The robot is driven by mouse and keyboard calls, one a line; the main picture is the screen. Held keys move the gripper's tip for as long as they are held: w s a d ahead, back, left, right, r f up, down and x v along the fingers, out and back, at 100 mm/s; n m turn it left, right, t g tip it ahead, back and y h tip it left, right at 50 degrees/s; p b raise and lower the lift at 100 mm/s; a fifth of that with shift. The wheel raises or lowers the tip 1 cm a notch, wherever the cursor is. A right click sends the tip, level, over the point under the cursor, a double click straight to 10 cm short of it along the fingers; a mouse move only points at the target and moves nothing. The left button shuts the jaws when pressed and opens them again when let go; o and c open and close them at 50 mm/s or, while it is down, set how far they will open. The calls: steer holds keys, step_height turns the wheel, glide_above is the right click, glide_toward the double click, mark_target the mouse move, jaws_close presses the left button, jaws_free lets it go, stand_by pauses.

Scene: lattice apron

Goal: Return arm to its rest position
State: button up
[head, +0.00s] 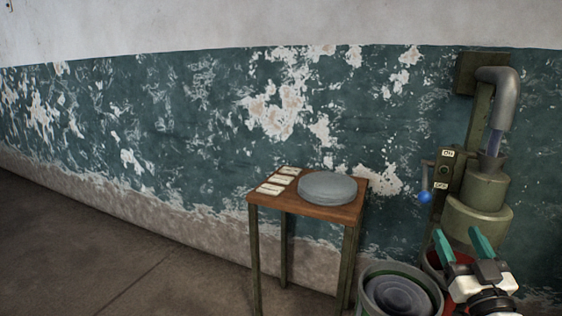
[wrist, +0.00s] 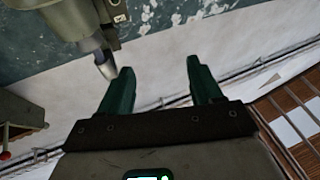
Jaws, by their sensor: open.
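My gripper (head: 464,246) is at the lower right of the head view, in front of the olive-green machine (head: 478,222). Its two green fingers stand apart with nothing between them.
A wooden table (head: 327,212) holds a round grey lid (head: 327,187) and several white cards (head: 277,183). A round open bin (head: 399,293) stands left of my gripper. The machine carries a blue-knobbed lever (head: 425,196) and a grey pipe (head: 502,100). Floor at left is clear.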

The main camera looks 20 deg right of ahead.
steer(key=a+f+n+g+y+b, duration=0.1)
steer(key=a+f+g+y+b, duration=0.15)
steer(key=a+f, duration=0.4)
steer(key=a+f+n+g+y+b, duration=0.1)
steer(key=a+f+g+y, duration=0.15)
steer(key=f, duration=0.75)
steer(key=a+f+n+g+y+b, duration=0.1)
steer(key=a+f+g+y, duration=0.15)
steer(key=a+f, duration=0.45)
steer(key=s+a+f+g+y+b, duration=0.1)
steer(key=s+a+f+g+b, duration=0.25)
steer(key=s+f+g, duration=0.45)
steer(key=s+a+f+g+y+b, duration=0.1)
steer(key=s+a+f+g+b, duration=0.2)
steer(key=s+f, duration=0.95)
step_height(320, 180, up, 29)
steer(key=a+p, duration=0.1)
steer(key=p, duration=2.9)
steer(key=shift+r+n+p, duration=0.2)
steer(key=shift+n+p, duration=0.1)
steer(key=shift+p, duration=0.05)
